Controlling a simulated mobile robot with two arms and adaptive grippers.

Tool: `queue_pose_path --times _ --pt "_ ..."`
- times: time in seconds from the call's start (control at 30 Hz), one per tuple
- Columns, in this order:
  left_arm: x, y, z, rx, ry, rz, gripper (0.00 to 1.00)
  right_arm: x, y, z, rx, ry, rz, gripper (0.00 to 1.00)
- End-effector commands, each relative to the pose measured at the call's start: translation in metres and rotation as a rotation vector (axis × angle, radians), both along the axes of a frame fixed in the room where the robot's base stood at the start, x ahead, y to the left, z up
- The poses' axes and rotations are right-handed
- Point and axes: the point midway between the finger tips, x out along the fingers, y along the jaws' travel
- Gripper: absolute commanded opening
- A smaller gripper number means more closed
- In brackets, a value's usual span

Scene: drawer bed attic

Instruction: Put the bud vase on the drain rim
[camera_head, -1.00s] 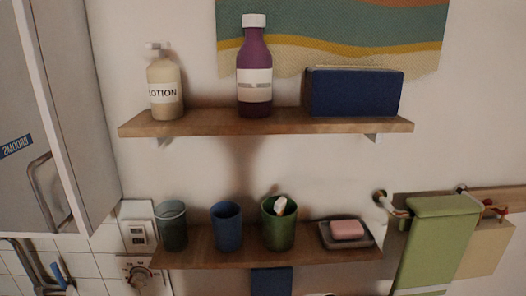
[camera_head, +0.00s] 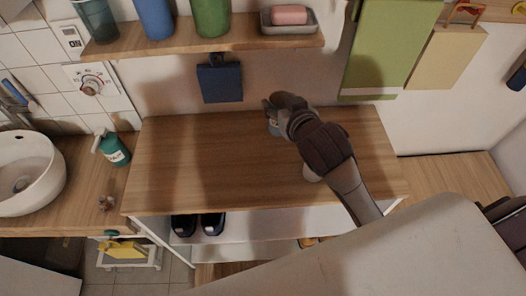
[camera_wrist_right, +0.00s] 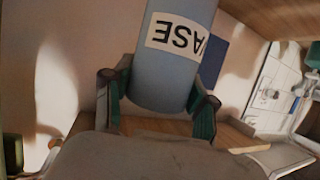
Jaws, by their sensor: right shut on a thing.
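My right gripper (camera_head: 273,114) is in the head view over the back of the wooden bench top, right of centre. In the right wrist view its two fingers (camera_wrist_right: 158,92) are shut around the bud vase (camera_wrist_right: 176,72), a blue-grey cylinder with a white label ending in "ASE". The label reads upside down there. In the head view the vase is mostly hidden by the gripper. A white round basin (camera_head: 45,185) stands at the far left with a grey patch inside; I cannot make out the drain rim clearly. My left gripper is out of view.
The bench top (camera_head: 195,150) is bare left of my arm. A shelf (camera_head: 180,40) with cups and a soap dish (camera_head: 290,27) overhangs the back. Green towel (camera_head: 385,45) hangs right.

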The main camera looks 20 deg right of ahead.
Motion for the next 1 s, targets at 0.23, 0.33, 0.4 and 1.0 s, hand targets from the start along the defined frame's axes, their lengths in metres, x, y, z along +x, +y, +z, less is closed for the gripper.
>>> queue_pose_path --times 0.23,0.33,0.4,1.0 --pt "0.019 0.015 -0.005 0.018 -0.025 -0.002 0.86 0.002 -0.001 -0.044 -0.001 0.006 0.000 0.12" --pt "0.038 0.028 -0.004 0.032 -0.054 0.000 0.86 0.002 -0.001 -0.058 0.000 0.004 -0.001 0.12" --pt "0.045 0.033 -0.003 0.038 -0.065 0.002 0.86 0.002 0.000 -0.063 0.000 0.001 -0.001 0.12" --pt "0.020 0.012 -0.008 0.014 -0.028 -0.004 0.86 0.002 0.000 -0.101 0.001 0.000 0.000 0.12"
